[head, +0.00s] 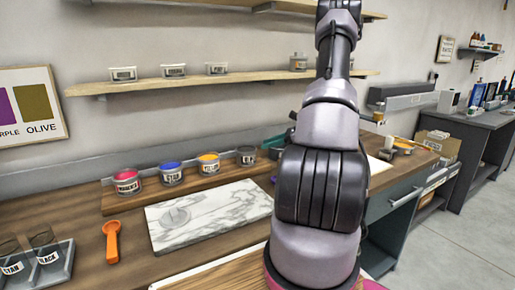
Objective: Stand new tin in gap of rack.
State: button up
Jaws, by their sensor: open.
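A low wooden board (150,195), which may be the rack, stands at the back of the counter. On it, from left, are a tin with a magenta top (127,182), a blue-topped tin (171,174), an orange-yellow-topped tin (209,164) and a dark grey tin (246,157). Its right end runs behind my arm, so I cannot tell where a gap lies. A grey tin (298,62) stands on the lower wall shelf, left of my arm; I cannot tell whether it is the new tin. My arm rises past the top edge; my gripper is out of view.
An orange scoop (112,242) and a tray (68,270) of labelled jars are at left. The lower shelf (250,80) bears several small white boxes.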

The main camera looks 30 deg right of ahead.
jog(key=s+a+r+n+g+h, duration=0.1)
jog(key=s+a+r+n+g, duration=0.3)
jog(key=a+r, duration=0.4)
jog(key=s+a+r+n+g+h, duration=0.1)
jog(key=s+a+r+n, duration=0.3)
jog(key=a+r+n, duration=0.35)
jog(key=s+a+r+n+t+h, duration=0.1)
jog(key=s+a+r+n+h, duration=0.1)
jog(key=s, duration=0.4)
jog(key=s+a+r+n+t+h, duration=0.1)
jog(key=s+a+r+n, duration=0.3)
jog(key=s+r, duration=0.2)
jog(key=s+a+r+n+t+h, duration=0.1)
jog(key=s+a+r+n+h, duration=0.1)
jog(key=s, duration=0.5)
jog(key=shift+a+r+n+h, duration=0.3)
jog(key=shift+a+r+n, duration=0.55)
jog(key=shift+a+r, duration=0.25)
